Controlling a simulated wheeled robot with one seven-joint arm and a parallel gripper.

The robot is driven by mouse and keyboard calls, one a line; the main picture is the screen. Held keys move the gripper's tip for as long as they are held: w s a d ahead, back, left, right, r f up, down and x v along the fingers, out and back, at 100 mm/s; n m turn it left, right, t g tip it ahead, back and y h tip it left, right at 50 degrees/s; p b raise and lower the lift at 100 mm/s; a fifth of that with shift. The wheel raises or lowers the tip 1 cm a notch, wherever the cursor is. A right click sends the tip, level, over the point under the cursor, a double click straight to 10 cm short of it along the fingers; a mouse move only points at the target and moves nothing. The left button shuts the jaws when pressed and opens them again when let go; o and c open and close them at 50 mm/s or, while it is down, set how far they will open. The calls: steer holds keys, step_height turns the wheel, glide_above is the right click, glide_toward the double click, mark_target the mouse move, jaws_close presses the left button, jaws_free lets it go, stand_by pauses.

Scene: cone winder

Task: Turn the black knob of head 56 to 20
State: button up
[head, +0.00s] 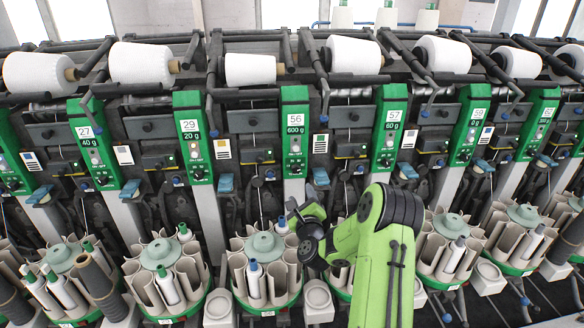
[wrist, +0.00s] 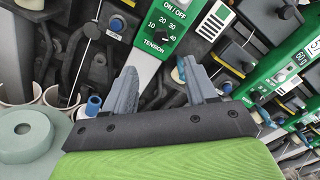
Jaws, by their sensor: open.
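Head 56 has a green panel (head: 295,130) marked "56" and "600 g" near the middle of the head view. Its black knob (head: 295,168) is low on that panel; its pointer is too small to read. My gripper (head: 302,202) is below this panel, apart from it. The wrist view shows my gripper (wrist: 159,70) open and empty, its two grey fingers pointing toward a green panel with a tension scale from 10 to 40 and a black knob (wrist: 163,29). That panel's number is out of view. I cannot read the knob's setting there.
Similar panels stand on both sides, including head 57 (head: 391,125) to the right and head 29 (head: 192,130) to the left. Blue levers (head: 321,178) stick out below the panels. A round bobbin holder (head: 264,246) stands just left of my gripper. White cones (head: 250,69) line the top.

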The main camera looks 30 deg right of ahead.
mark_target(296, 171)
steer(key=p+x, duration=0.1)
steer(key=x, duration=1.1)
steer(key=shift+w+d+p, duration=0.2)
steer(key=shift+p, duration=0.2)
steer(key=c, duration=1.1)
steer(key=shift+o, duration=0.2)
